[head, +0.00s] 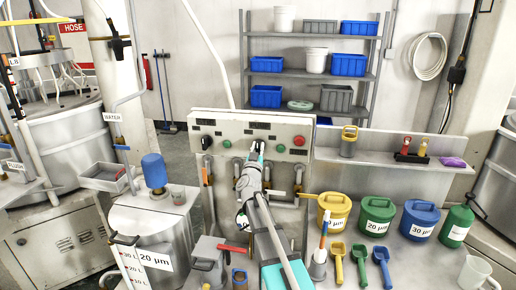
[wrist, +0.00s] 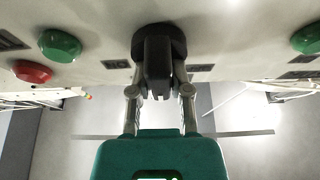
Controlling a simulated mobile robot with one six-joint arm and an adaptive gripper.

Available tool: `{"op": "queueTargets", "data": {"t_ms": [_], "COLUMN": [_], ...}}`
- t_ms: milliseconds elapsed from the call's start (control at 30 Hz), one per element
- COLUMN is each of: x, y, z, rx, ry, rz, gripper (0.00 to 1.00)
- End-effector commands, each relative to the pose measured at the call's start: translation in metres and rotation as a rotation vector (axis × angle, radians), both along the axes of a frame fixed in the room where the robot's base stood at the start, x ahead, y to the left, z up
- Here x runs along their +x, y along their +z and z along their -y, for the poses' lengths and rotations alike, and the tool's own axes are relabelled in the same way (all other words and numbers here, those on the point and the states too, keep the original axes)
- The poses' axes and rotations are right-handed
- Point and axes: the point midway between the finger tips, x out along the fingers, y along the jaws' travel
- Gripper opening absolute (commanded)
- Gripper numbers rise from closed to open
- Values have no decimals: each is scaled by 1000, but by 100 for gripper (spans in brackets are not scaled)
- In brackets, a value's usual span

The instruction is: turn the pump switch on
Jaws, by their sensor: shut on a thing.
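The control panel (head: 230,126) is a pale box with buttons and dark knobs on its front. In the wrist view, a black rotary switch (wrist: 158,50) sits on the panel (wrist: 100,40), its handle pointing along the picture's vertical. My gripper (wrist: 160,92) has one finger on each side of the handle and is shut on it. In the head view, my gripper (head: 257,151) is at the middle of the panel front and hides this switch. The small labels beside the switch are too blurred to read, so I cannot tell which is on.
In the wrist view, a green button (wrist: 59,44) and a red button (wrist: 33,72) are left of the switch; another green button (wrist: 306,40) is at right. Yellow (head: 334,209) and green tubs (head: 378,215) stand on the bench, right of my arm.

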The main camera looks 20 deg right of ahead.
Motion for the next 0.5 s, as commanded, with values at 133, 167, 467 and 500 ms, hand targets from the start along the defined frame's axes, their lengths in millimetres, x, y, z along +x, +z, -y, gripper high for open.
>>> {"op": "queueTargets", "data": {"t_ms": [133,167,467,500], "x": [0,0,1,1], "y": [0,0,0,0], "z": [0,0,0,0], "rx": [0,0,33,43], "ry": [0,0,0,1], "rz": [0,0,18,24], "gripper": [0,0,0,0]}}
